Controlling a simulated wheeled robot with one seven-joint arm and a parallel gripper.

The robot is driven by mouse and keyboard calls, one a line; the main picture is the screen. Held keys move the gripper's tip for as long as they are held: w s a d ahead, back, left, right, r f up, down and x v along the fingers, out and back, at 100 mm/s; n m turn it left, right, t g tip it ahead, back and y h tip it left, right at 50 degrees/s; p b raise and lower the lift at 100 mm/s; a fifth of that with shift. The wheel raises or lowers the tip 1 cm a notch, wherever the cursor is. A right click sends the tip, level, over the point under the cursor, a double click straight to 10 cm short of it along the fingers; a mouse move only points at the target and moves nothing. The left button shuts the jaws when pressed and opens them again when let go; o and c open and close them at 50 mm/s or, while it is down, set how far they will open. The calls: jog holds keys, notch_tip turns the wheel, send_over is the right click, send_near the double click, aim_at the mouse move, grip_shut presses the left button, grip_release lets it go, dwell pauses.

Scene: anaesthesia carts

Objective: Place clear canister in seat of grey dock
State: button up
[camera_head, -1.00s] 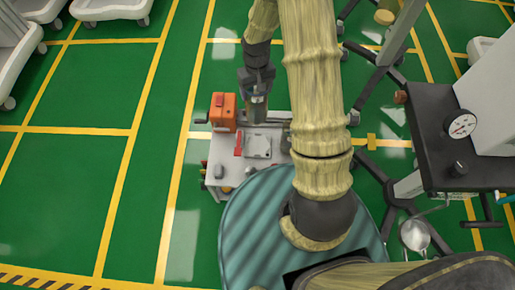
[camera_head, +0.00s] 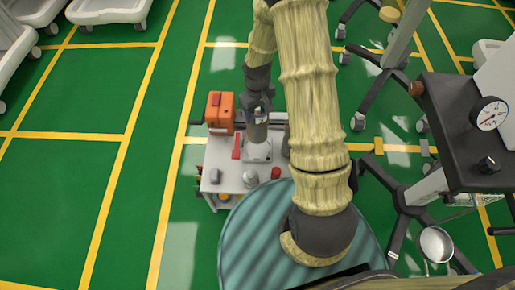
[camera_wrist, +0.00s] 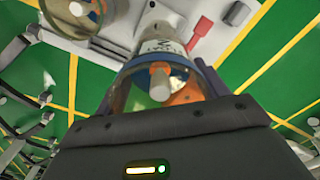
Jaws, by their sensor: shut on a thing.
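The clear canister (camera_wrist: 168,88) is between the two dark fingers of my gripper (camera_wrist: 162,92) in the wrist view, with a pale inner stem showing. In the head view my gripper (camera_head: 258,108) is shut on it, and the canister (camera_head: 256,132) hangs roughly upright below the fingers. The grey dock (camera_head: 258,152) lies directly under it on a light cart top. The canister's lower end overlaps the dock in this view. I cannot tell whether it touches the seat, which is mostly hidden.
The pale cart (camera_head: 222,180) also carries an orange box (camera_head: 220,112), a red piece (camera_head: 236,154) and dark knobs (camera_head: 250,179). A second round container (camera_wrist: 78,18) stands close by in the wrist view. A cart with a gauge (camera_head: 490,115) is at the right.

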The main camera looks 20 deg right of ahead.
jog(key=shift+f+b, duration=0.7)
jog(key=shift+f, duration=2.45)
jog(key=shift+f+b, duration=0.4)
jog(key=shift+f, duration=1.45)
jog(key=shift+f, duration=0.2)
jog(key=o, duration=1.5)
jog(key=shift+r, duration=0.1)
notch_tip(320, 180, up, 12)
jog(key=p, duration=0.2)
jog(key=shift+r+p, duration=0.1)
jog(key=shift+p, duration=0.25)
